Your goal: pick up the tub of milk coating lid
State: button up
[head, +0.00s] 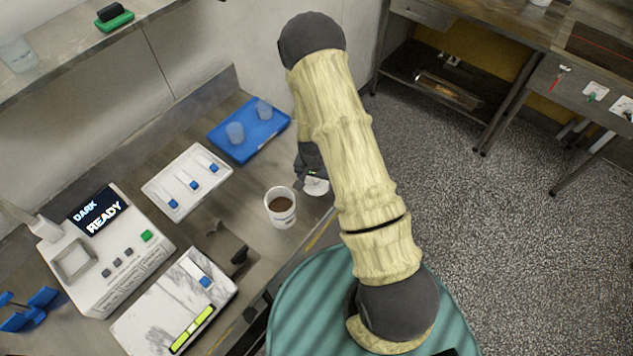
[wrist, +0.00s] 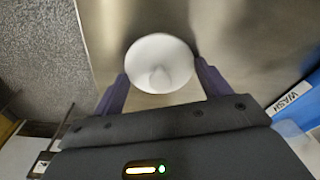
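The white round lid (wrist: 160,58) lies on the steel counter with a small raised part at its middle. It also shows in the head view (head: 317,187), partly hidden by my arm. My gripper (wrist: 159,68) is over it with its two purple fingers spread, one on each side of the lid. The fingertips are very close to the rim; I cannot tell whether they touch it. In the head view, a white tub (head: 281,212) with brown contents stands open on the counter just left of the lid.
A blue tray (head: 249,131) with two clear cups and a white tray (head: 187,181) with blue-tipped tools lie behind and left. A machine reading DARK READY (head: 105,250) and a marble-look board (head: 172,305) are further left. The counter's edge is close to the lid.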

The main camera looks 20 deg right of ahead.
jog(key=shift+r, duration=0.15)
notch_tip(320, 180, up, 8)
jog(key=b, duration=0.2)
jog(key=shift+w+r+b, duration=0.1)
jog(key=shift+r+b, duration=0.15)
jog(key=shift+b, duration=0.1)
jog(key=shift+r, duration=0.65)
